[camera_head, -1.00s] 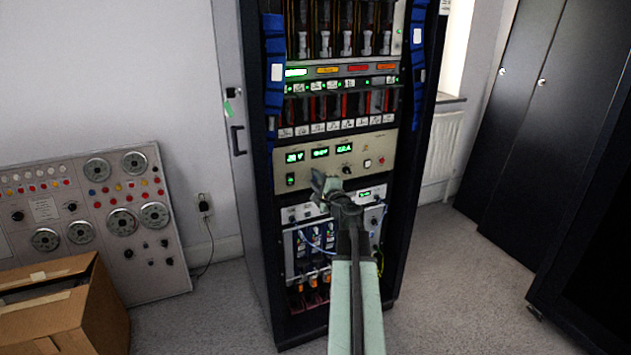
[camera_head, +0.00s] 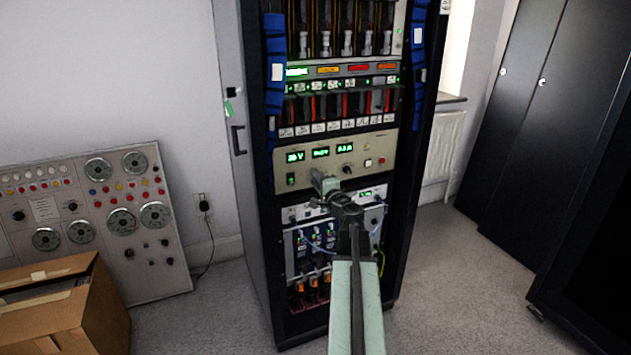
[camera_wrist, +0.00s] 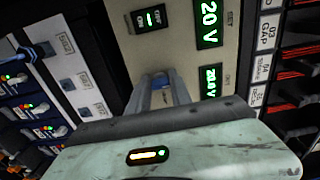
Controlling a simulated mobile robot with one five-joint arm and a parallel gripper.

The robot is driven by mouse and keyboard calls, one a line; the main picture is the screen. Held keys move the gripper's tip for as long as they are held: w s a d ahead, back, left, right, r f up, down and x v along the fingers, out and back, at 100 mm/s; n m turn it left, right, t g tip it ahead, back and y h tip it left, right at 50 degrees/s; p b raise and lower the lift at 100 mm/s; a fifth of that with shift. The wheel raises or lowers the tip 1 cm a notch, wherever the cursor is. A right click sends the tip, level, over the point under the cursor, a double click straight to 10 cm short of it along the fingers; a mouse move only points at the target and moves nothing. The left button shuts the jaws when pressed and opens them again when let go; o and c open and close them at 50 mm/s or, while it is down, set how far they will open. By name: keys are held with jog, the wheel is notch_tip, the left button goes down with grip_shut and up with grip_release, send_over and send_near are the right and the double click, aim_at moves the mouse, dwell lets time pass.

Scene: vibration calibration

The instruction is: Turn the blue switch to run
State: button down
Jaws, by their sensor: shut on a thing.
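The blue switch (camera_wrist: 159,79) is a small knob on the beige panel (camera_wrist: 196,60), between my fingertips in the wrist view. My gripper (camera_wrist: 163,86) is shut on it, with one finger on each side. The fingers hide part of the switch, and I cannot read its position or any run mark. In the head view my gripper (camera_head: 321,180) reaches the lower part of the beige panel and hides the switch there.
The dark equipment rack (camera_head: 262,215) has modules above and below the panel. Lit displays (camera_wrist: 209,22) and a green-lit rocker (camera_wrist: 150,18) lie close to my fingers. An open cardboard box (camera_head: 75,325) and a grey control panel (camera_head: 150,262) stand at left.

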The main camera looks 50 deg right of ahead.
jog(key=c, duration=1.2)
grip_release()
jog(key=shift+w+a, duration=0.1)
jog(key=shift+o, duration=0.2)
jog(key=v, duration=0.8)
